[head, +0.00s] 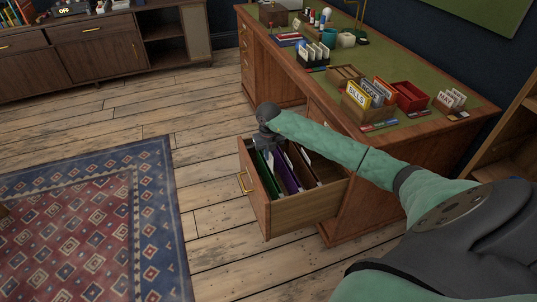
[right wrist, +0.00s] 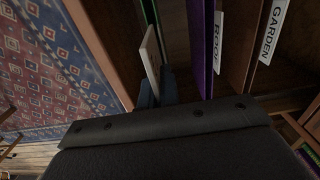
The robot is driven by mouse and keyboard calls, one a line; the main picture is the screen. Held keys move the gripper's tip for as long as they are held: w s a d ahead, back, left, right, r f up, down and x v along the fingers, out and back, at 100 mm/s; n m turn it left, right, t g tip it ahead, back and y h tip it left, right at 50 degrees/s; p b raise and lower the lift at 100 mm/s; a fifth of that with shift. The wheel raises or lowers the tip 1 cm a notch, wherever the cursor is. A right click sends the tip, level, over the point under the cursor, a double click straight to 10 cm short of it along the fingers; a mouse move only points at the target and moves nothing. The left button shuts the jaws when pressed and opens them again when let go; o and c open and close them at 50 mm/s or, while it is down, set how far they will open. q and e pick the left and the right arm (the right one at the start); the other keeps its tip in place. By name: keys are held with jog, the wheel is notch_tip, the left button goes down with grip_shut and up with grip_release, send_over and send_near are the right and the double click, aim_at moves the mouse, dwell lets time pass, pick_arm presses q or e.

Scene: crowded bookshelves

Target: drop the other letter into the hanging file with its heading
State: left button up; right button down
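An open desk drawer (head: 287,213) holds hanging files. A purple file (head: 286,173) has a white tab reading ROOF (right wrist: 218,40) in the right wrist view. A brown file beside it has a tab reading GARDEN (right wrist: 272,32). A green file (head: 263,177) is nearest the drawer front; its tab cannot be read. My right gripper (head: 267,139) is over the drawer's far-left part, pointing down. In the right wrist view its fingers (right wrist: 156,92) close on a thin cream letter (right wrist: 151,52), seen nearly edge-on between the drawer front and the green file. Its heading is hidden. My left gripper is out of view.
The desk top (head: 400,62) carries a wooden box with a BILLS card (head: 356,95), a red tray (head: 409,97) and small card racks. A patterned rug (head: 90,225) lies on the floor to the left. A low cabinet (head: 90,45) stands behind.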

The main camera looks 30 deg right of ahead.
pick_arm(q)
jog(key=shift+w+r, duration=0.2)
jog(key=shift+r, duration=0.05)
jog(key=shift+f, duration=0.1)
pick_arm(e)
jog(key=shift+f, duration=0.15)
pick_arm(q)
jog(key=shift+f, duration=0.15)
pick_arm(e)
jog(key=shift+f, duration=0.25)
pick_arm(q)
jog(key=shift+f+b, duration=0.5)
jog(key=shift+b, duration=0.25)
pick_arm(e)
jog(key=shift+f, duration=0.95)
jog(key=c, duration=1.6)
grip_release()
jog(key=shift+o, duration=0.2)
jog(key=shift+r, duration=0.1)
